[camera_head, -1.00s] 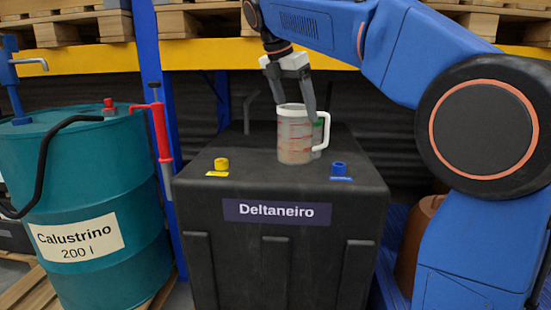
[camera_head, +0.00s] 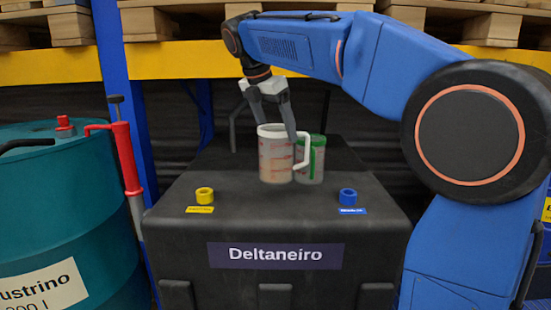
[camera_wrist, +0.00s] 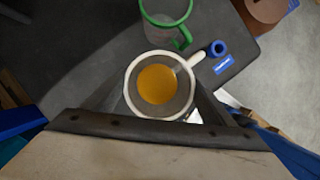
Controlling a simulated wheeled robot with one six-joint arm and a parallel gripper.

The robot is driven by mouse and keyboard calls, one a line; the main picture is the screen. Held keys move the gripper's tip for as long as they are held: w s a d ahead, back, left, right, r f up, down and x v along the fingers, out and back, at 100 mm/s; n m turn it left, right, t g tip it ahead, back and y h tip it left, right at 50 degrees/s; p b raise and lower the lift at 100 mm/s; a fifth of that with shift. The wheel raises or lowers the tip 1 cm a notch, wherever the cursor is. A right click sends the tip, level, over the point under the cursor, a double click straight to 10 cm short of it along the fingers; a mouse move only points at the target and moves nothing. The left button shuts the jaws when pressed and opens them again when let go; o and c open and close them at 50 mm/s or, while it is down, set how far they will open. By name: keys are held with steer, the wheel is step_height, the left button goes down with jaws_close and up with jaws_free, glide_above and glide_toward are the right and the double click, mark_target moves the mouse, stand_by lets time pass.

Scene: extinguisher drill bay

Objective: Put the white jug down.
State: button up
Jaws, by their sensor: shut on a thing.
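The white jug (camera_head: 275,160) has a white rim and handle, and red markings on a translucent body. The wrist view looks down into the white jug (camera_wrist: 131,88), which holds orange-yellow liquid. My gripper (camera_head: 275,122) is shut on the jug from above, with a finger on each side of its upper part. The jug is upright over the black Deltaneiro tank (camera_head: 230,220). I cannot tell whether its base touches the tank top.
A green-handled jug (camera_head: 314,160) stands close behind and right of the white jug, and shows in the wrist view (camera_wrist: 184,40). A yellow cap (camera_head: 204,195) and a blue cap (camera_head: 348,197) sit at the tank's front. A teal drum (camera_head: 60,210) with a red pump (camera_head: 127,160) stands left.

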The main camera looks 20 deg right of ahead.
mark_target(276, 148)
steer(key=shift+f, duration=2.95)
steer(key=o, duration=1.9)
steer(key=shift+f, duration=0.15)
steer(key=shift+o, duration=0.2)
steer(key=v, duration=1.2)
